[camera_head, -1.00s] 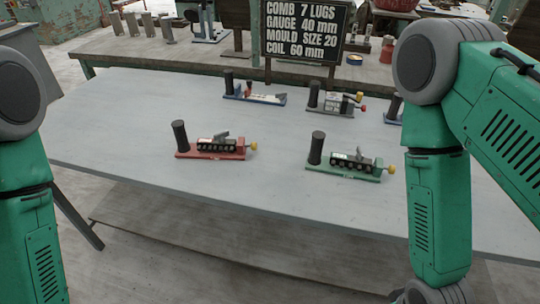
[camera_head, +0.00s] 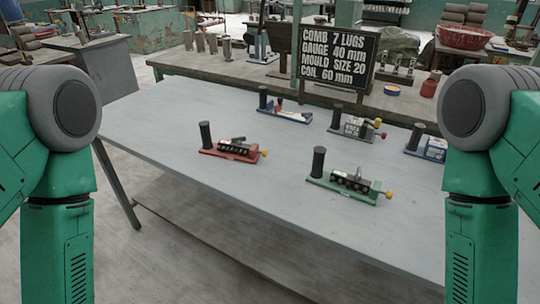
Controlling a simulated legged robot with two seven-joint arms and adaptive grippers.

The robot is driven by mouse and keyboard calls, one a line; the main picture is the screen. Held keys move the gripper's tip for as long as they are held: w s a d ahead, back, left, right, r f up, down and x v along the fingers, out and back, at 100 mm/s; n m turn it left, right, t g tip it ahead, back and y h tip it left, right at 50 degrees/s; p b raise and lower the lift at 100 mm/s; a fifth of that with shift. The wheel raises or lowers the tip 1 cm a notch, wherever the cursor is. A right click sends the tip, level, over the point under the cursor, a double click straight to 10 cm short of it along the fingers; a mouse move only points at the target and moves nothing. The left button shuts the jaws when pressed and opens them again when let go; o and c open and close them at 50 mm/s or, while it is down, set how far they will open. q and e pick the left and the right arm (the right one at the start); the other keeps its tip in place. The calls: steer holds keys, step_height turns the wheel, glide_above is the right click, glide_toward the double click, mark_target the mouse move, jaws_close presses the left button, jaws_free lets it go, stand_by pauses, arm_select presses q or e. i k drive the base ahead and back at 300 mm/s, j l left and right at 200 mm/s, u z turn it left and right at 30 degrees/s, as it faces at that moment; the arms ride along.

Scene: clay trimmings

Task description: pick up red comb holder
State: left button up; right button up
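The red comb holder (camera_head: 231,152) lies on the grey table, a little left of the picture's middle. It has a flat red base, a dark upright cylinder at its left end, a dark toothed comb on top and a yellow knob at its right end. Both my arms show only as green links at the left and right picture edges, well apart from the holder. Neither gripper is in view. Nothing covers the holder.
A green holder (camera_head: 345,185) lies to its right and nearer. A blue holder (camera_head: 285,116), a grey holder (camera_head: 357,128) and another blue holder (camera_head: 428,146) stand behind. A dark sign (camera_head: 335,60) stands beyond. The table's (camera_head: 180,130) left part is clear.

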mark_target(245, 153)
steer(key=i+j+z, duration=0.15)
steer(key=j, duration=0.2)
steer(key=i+j+z, duration=0.35)
steer(key=j, duration=0.35)
steer(key=i+j+z, duration=0.15)
steer(key=j, duration=0.25)
steer(key=i+j+z, duration=0.2)
steer(key=j, duration=0.2)
steer(key=j+z, duration=0.15)
steer(key=j, duration=0.25)
steer(key=k, duration=0.15)
steer(key=i, duration=0.15)
